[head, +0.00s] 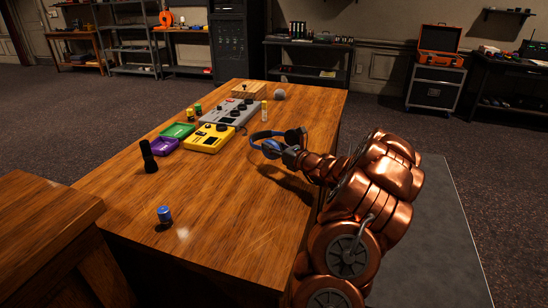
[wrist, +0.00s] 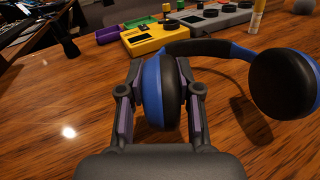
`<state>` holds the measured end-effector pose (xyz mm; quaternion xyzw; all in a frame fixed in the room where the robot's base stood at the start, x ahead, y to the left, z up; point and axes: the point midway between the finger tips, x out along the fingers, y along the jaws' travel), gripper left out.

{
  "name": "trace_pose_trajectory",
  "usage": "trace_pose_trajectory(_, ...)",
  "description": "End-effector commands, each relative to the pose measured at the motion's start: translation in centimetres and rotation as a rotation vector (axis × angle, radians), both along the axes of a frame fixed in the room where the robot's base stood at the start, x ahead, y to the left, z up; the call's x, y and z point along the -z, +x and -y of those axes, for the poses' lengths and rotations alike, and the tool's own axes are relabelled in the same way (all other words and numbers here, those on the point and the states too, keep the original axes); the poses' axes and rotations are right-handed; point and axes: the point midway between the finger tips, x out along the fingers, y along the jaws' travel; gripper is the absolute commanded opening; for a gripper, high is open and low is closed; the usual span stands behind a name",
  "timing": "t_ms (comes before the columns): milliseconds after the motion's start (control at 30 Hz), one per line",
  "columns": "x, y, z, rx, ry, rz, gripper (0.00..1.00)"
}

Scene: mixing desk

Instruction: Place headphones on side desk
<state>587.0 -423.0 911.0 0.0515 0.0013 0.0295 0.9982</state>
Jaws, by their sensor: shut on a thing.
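The headphones are blue and black. In the head view the headphones (head: 268,136) are over the right part of the wooden desk, with my gripper (head: 285,155) at one ear cup. In the wrist view the headphones (wrist: 225,48) have one ear cup between the two fingers of my gripper (wrist: 170,95), which is shut on it. The other black ear cup hangs free at the right, with a shadow on the wood below it. The headphones seem held a little above the desk. A separate wooden desk (head: 40,215), perhaps the side desk, stands at the lower left with a bare top.
On the main desk (head: 235,215) are a yellow mixer (head: 208,138), a grey mixer (head: 230,112), green (head: 177,131) and purple (head: 164,146) trays, a black flashlight-like object (head: 148,156) and a blue cylinder (head: 164,214). The front middle is mostly clear.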

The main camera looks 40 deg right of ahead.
Motion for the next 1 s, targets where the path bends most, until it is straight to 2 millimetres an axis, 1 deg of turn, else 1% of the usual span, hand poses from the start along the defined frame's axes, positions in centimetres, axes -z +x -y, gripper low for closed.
trace_pose_trajectory(100,0.0,-0.6,-0.5,0.000,-0.001,0.001,0.00)
trace_pose_trajectory(333,0.1,-1.2,-1.1,-0.001,-0.001,0.000,0.00)
trace_pose_trajectory(600,3.3,-1.1,-1.1,-0.001,0.000,-0.002,0.00)
trace_pose_trajectory(700,3.6,-1.2,-1.1,0.000,-0.001,-0.001,0.00)
trace_pose_trajectory(867,3.6,-1.2,-1.1,0.000,-0.001,0.000,0.00)
trace_pose_trajectory(900,3.7,-1.2,-1.1,0.000,-0.001,-0.001,0.37)
trace_pose_trajectory(1000,3.7,-1.1,-1.1,0.000,-0.001,-0.001,0.47)
